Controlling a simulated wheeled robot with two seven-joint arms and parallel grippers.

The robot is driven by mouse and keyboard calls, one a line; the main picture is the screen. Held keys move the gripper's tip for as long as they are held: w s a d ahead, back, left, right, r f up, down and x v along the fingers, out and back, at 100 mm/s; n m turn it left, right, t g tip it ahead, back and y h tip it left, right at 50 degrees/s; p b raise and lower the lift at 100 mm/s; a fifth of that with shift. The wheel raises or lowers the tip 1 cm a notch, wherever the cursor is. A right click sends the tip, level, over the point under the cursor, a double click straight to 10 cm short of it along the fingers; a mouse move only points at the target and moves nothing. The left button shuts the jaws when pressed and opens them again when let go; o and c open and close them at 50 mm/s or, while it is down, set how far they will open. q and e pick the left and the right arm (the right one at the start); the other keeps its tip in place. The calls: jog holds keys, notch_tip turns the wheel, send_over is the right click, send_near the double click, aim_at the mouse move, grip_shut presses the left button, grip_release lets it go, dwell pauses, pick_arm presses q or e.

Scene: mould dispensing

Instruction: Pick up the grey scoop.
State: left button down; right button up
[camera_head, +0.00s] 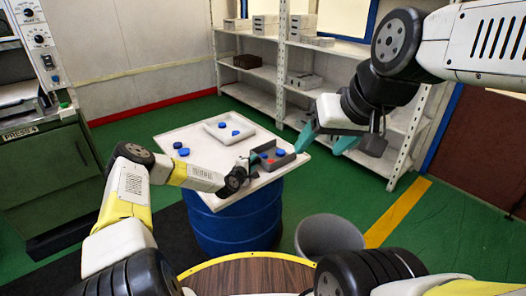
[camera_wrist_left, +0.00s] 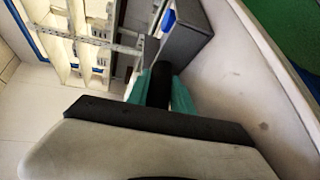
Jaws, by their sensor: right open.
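The grey scoop (camera_head: 288,159) is a dark open box with red and blue discs in it, on the right part of the white tabletop (camera_head: 185,137). Its black handle shows in the left wrist view (camera_wrist_left: 159,84), with the scoop's grey wall (camera_wrist_left: 187,40) beyond. My left gripper (camera_head: 246,170) is at the handle, its teal fingers on both sides with no clear gap, so it looks shut on it. The scoop appears to rest on the table.
A shallow white tray (camera_head: 213,131) with blue discs lies behind the scoop. Loose blue discs (camera_head: 181,150) lie at the table's left. A blue barrel (camera_head: 240,222) supports the tabletop. A grey bin (camera_head: 328,236) stands on the floor at right. Shelves (camera_head: 262,98) stand behind.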

pick_arm(q)
jog(key=shift+r, duration=0.2)
jog(key=shift+r, duration=1.6)
jog(key=s+r, duration=0.1)
jog(key=s, duration=1.5)
jog(key=shift+d+r, duration=0.25)
jog(key=shift+d, duration=0.1)
